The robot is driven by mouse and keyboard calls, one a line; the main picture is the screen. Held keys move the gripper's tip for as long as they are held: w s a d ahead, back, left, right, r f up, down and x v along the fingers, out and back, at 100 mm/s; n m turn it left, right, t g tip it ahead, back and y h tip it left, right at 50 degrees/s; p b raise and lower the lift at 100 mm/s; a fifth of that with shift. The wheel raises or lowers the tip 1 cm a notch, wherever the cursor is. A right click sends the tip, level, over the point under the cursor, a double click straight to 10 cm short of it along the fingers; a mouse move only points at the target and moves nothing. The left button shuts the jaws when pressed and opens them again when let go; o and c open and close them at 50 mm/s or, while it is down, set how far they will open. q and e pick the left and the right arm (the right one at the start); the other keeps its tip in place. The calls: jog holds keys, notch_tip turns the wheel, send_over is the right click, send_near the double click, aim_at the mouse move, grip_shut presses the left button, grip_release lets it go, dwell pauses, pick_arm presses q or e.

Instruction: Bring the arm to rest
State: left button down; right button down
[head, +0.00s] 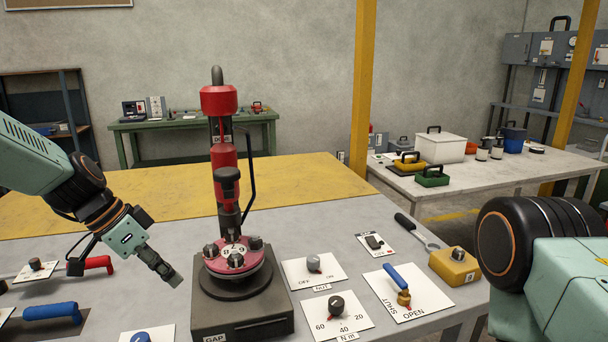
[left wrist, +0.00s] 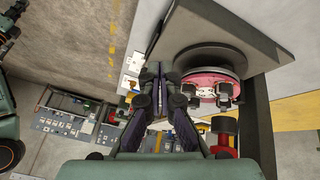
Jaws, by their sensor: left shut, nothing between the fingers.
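My left gripper (head: 172,277) is shut and empty. It hangs in the air just left of a dark stand (head: 243,314) labelled GAP, apart from it. The stand bears a round red flange (head: 232,262) with dark knobs and an upright red and black column (head: 223,155). In the left wrist view my gripper's dark fingers (left wrist: 163,78) are together with nothing between them. The red flange (left wrist: 208,84) and the stand (left wrist: 226,28) show to their right. My right arm shows at the right edge of the head view; its gripper is out of view.
Right of the stand are panels with a grey knob (head: 313,263), a black knob (head: 336,305) and a blue-handled valve (head: 398,283). A yellow box (head: 455,267) lies beyond. A red handle (head: 97,263) and a blue handle (head: 52,311) are at left. The yellow surface behind is clear.

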pick_arm(q)
jog(key=s+f+n+g+y+b, duration=0.1)
jog(key=s+f+n+b, duration=0.1)
jog(key=s+f, duration=0.5)
jog(key=s+f+n+y+b, duration=0.1)
jog(key=s+f+n+y, duration=0.15)
jog(key=f, duration=0.95)
jog(key=s+f+n+g+y+b, duration=0.1)
jog(key=s+f+b, duration=0.1)
jog(key=s+f, duration=0.55)
jog(key=s+f+n+b, duration=0.2)
jog(key=s+f, duration=0.4)
jog(key=s, duration=0.3)
jog(key=s+d+f+n+y+b, duration=0.1)
jog(key=s+f+n+b, duration=0.1)
jog(key=s+f, duration=0.4)
jog(key=s, duration=0.4)
jog(key=shift+d+f+n, duration=0.15)
jog(key=shift+d+n, duration=0.15)
jog(key=shift+n, duration=0.05)
